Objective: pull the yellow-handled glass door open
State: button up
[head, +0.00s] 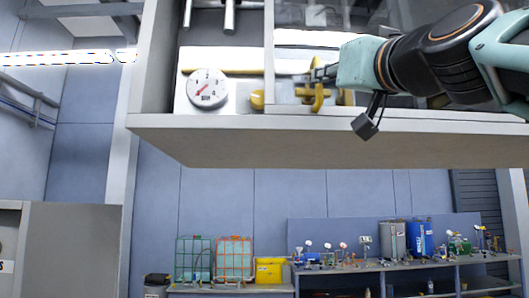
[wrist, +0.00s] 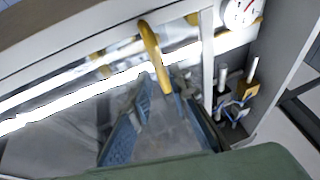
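The glass door (wrist: 70,125) of a wall cabinet fills much of the wrist view and mirrors a bright light strip. Its yellow handle (head: 317,97) is on the door near the pale upright beside the gauge. In the wrist view the curved yellow handle (wrist: 153,52) reaches down toward the space between my fingertips. My gripper (wrist: 160,98) has its two fingers apart, with the handle's end near or between the tips; I cannot tell if they touch. In the head view my gripper (head: 325,74) is at the handle from the right. The door looks closed.
A round gauge (head: 207,88) and a yellow knob (head: 257,100) are left of the handle. The cabinet's bottom ledge (head: 330,124) runs below my gripper. A bench (head: 400,266) with bottles and a yellow bin (head: 269,270) stand far below. The space under the cabinet is clear.

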aim_at(319, 95)
jog(key=shift+p+x, duration=0.55)
jog(key=shift+x, duration=1.85)
grip_shut()
